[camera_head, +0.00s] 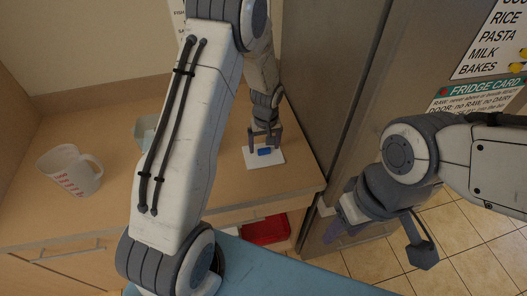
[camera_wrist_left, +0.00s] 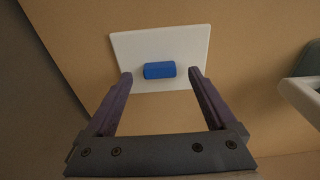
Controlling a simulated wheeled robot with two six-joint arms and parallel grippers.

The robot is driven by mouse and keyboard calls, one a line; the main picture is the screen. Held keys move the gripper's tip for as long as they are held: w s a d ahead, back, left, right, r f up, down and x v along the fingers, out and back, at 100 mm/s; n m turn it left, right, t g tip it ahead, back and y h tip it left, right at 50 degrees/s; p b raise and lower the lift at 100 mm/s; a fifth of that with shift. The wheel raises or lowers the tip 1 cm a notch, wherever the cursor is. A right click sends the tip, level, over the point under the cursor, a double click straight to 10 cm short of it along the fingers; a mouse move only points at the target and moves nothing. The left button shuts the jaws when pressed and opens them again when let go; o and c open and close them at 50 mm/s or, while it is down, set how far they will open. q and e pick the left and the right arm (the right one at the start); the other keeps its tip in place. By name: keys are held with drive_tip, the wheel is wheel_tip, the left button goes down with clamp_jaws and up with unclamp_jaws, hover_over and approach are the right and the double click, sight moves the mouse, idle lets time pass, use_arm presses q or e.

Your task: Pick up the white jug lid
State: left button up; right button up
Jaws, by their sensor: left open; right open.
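The lid is a flat white plate (camera_head: 270,163) with a blue block-shaped grip (camera_head: 265,151) in its middle. It lies on the wooden counter near the right front corner. In the left wrist view the white lid (camera_wrist_left: 190,41) is at the top centre, with its blue grip (camera_wrist_left: 159,70) between my fingertips. My left gripper (camera_head: 265,141) is open, pointing down at the lid, one finger on each side of the grip with a gap on both sides. Contact is not visible. My right gripper (camera_head: 378,243) is open and empty, in front of the fridge, away from the counter.
A white measuring jug (camera_head: 68,172) with red marks stands on the counter at the left. A pale green container (camera_head: 144,128) is partly hidden behind my left arm. The fridge (camera_head: 338,90) stands right beside the counter. A red tray (camera_head: 266,229) sits below the counter.

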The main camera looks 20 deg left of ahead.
use_arm(q)
drive_tip(key=shift+w+f, duration=0.1)
drive_tip(key=shift+f, duration=0.75)
clamp_jaws()
drive_tip(key=shift+r, duration=0.1)
